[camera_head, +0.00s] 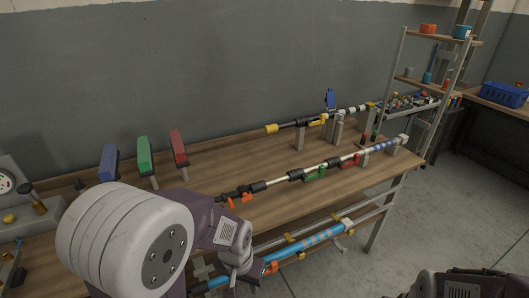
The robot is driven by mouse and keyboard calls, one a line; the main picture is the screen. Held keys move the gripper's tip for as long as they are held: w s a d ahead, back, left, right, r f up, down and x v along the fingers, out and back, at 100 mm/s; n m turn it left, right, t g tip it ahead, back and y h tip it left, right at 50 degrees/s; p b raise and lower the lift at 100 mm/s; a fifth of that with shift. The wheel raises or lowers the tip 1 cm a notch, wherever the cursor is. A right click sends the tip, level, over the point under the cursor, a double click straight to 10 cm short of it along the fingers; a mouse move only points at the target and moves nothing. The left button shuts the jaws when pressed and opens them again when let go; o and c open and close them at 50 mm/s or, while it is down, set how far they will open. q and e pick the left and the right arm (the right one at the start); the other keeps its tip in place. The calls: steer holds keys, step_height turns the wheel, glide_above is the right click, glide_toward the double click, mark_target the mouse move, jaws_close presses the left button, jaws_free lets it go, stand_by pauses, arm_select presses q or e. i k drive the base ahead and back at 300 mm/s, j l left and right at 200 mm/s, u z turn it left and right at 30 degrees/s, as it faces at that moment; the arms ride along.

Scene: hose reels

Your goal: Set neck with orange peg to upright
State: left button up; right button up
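A long rod (275,182) runs along the front of the wooden table. Near its left end is a dark neck with an orange peg (239,199), which points down and toward me, not up. Farther right on this rod are a green peg (316,174) and a red peg (351,160), also low. My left gripper (247,270) is in front of and below the orange peg, apart from it, near the table's front edge. Its fingers are small and partly hidden, so their opening is unclear. A dark part of my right arm shows at the bottom right; its fingertips are not visible.
A second rod (347,110) at the back carries an upright blue piece (330,98). Blue, green and red blocks (143,153) stand at the left. A blue pole (312,240) lies below the tabletop, close to my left gripper. Shelves (426,80) stand at right.

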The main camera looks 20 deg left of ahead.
mark_target(226, 197)
steer(key=u, duration=1.1)
